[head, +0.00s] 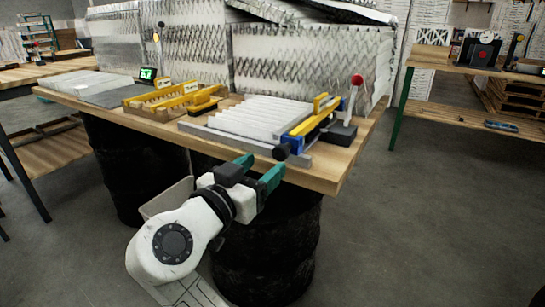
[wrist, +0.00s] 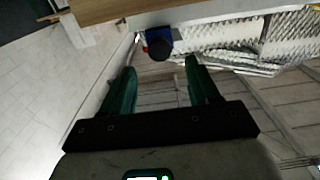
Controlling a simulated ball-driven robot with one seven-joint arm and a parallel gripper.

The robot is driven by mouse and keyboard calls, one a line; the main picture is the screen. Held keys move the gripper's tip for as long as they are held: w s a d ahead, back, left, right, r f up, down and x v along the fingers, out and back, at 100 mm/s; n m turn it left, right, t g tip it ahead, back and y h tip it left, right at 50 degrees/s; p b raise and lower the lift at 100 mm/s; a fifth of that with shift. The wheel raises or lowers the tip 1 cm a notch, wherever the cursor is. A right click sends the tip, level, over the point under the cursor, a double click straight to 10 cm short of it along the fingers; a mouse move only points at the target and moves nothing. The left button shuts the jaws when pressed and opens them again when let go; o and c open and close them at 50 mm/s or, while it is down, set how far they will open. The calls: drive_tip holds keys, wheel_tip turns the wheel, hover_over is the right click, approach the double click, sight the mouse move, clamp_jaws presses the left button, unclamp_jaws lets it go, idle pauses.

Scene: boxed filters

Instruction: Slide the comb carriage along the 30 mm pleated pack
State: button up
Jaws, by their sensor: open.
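A white pleated pack (head: 262,115) lies on the wooden bench in the head view, behind a grey rail (head: 240,142). The comb carriage (head: 314,120), blue with a yellow comb bar, stands at the pack's right end. Its black round knob (head: 281,152) sticks out past the bench's front edge side. My gripper (head: 264,166) is open and empty, its green fingers just in front of and below the knob.
A red-topped lever (head: 357,80) stands right of the carriage. Yellow combs (head: 172,97) lie left of the pack, with another flat white pack (head: 72,84) farther left. Large filter panels (head: 310,62) stand along the bench's back. Black drums (head: 268,245) support the bench (head: 325,178).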

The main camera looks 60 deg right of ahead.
drive_tip(key=shift+a, duration=1.55)
drive_tip(key=s+d+f+n+t+y, duration=0.15)
drive_tip(key=f+n+y, duration=0.3)
drive_tip(key=f, duration=0.65)
drive_tip(key=s+d+f+n+t+y, duration=0.1)
drive_tip(key=s+f+n+y, duration=0.3)
drive_tip(key=f, duration=0.7)
drive_tip(key=s+a+f+n+g+y, duration=0.1)
drive_tip(key=s+a+f+n+y, duration=0.35)
drive_tip(key=s+f, duration=0.35)
drive_tip(key=s+a+f+n+g+y, duration=0.1)
drive_tip(key=s+a+f+n+y, duration=0.35)
drive_tip(key=f, duration=0.55)
wheel_tip(320, 180, up, 18)
drive_tip(key=p, duration=1.7)
drive_tip(key=shift+s+a+p, duration=0.15)
drive_tip(key=shift+a+p, duration=0.25)
